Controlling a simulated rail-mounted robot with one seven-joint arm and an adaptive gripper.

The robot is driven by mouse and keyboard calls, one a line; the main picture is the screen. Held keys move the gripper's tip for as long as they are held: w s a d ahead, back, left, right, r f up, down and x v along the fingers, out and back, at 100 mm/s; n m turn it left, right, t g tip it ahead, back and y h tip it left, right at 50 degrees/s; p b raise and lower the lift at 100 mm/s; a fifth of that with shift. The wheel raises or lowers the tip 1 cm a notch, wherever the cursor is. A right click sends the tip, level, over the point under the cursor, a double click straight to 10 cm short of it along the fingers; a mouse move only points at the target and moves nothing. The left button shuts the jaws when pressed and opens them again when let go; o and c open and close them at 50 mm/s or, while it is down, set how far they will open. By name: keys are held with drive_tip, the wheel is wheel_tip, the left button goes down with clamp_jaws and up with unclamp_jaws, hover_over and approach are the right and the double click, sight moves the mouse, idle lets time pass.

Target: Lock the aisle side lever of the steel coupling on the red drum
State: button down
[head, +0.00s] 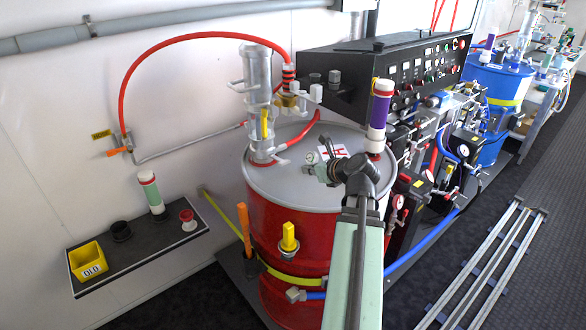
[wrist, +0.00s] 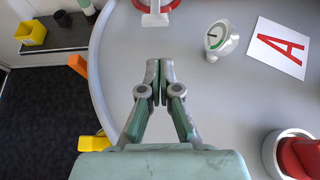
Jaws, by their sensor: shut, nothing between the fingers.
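The red drum (head: 290,225) stands in the middle of the head view under a grey lid (head: 290,185). A steel pump column (head: 258,85) rises from the lid's back left, with pale lever-like arms (head: 237,86) and (head: 314,94) near its upper part. I cannot tell for sure which part is the steel coupling or which is its aisle side lever. My gripper (head: 323,170) is over the lid, apart from the column. In the wrist view my gripper (wrist: 156,85) has its fingertips together, empty. A pale, red-ringed fitting (wrist: 155,12) shows beyond the tips, partly cut off.
A gauge (wrist: 219,38), a letter card (wrist: 280,48) and a red-topped cylinder (wrist: 292,155) are on the lid. An orange handle (head: 244,226) and a yellow handle (head: 288,238) stand at the drum's front. A control panel (head: 390,70) rises behind; a shelf (head: 130,250) is left.

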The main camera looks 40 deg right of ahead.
sight(288, 161)
drive_tip(key=shift+w, duration=0.1)
drive_tip(key=p+x, duration=0.1)
drive_tip(key=x, duration=0.9)
drive_tip(key=shift+d+p, duration=0.1)
drive_tip(key=shift+p, duration=0.25)
drive_tip(key=shift+r, duration=0.2)
wheel_tip(288, 161, up, 3)
drive_tip(key=p, duration=0.4)
drive_tip(key=shift+w+p, duration=0.1)
drive_tip(key=shift+p, duration=0.25)
drive_tip(key=shift+w+r+p, duration=0.15)
drive_tip(key=shift+r+p, duration=0.3)
drive_tip(key=shift+p, duration=0.2)
drive_tip(key=shift+w+r+p, duration=0.2)
drive_tip(key=shift+r+p, duration=0.3)
drive_tip(key=shift+p, duration=0.1)
drive_tip(key=shift+w+r+p, duration=0.45)
drive_tip(key=shift+r+p, duration=0.1)
drive_tip(key=shift+p, duration=0.25)
